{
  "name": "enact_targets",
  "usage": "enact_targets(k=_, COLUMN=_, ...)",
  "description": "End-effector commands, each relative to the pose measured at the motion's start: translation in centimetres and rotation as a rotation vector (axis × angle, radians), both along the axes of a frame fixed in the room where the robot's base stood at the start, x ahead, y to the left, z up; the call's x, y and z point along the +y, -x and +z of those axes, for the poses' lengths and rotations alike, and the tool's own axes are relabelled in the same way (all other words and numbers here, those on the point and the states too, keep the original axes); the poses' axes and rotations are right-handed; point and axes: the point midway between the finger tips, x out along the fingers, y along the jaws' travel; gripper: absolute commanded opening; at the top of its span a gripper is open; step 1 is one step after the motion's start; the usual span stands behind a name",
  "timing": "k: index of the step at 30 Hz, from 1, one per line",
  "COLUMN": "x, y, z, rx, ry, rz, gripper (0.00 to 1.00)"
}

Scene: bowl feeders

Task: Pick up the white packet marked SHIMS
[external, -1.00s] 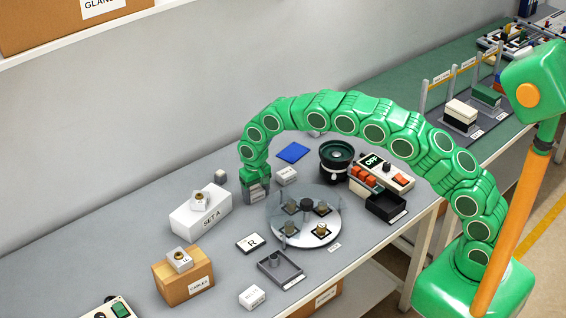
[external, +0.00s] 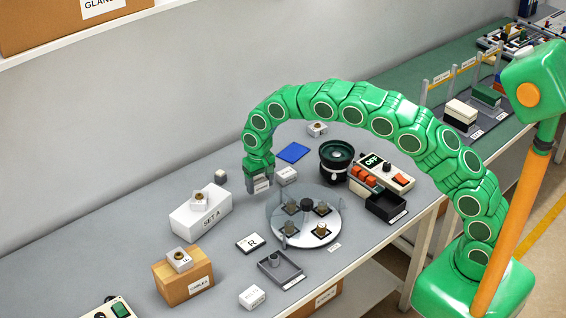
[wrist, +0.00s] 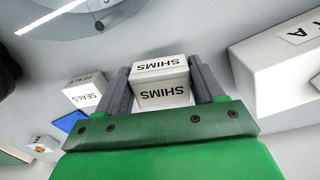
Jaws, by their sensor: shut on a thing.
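The white packet marked SHIMS (wrist: 162,82) sits between the two grey fingers of my gripper (wrist: 162,92) in the wrist view, its lettering upside down. The fingers are shut on its sides. In the external view my gripper (external: 258,184) points down at the end of the green arm, left of the round turntable, and the packet (external: 261,186) shows only partly between the fingers. It appears a little above the table.
The SEALS packet (external: 287,174) stands close to the right of my gripper. The SET A box (external: 201,212) is to the left. The glass-covered turntable (external: 325,240) is close on the right. A blue pad (external: 293,152) lies behind.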

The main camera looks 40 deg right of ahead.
Motion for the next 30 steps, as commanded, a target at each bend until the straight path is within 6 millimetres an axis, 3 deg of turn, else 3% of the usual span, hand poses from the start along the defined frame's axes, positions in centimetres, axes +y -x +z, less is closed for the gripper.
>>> enact_targets(k=12, x=-1.3, y=3.8, z=4.5, rx=0.001, ry=0.000, rz=-0.002, gripper=0.32)
enact_targets(k=30, x=-3.6, y=10.2, z=7.5, rx=0.001, ry=-0.001, rz=-0.001, gripper=0.32)
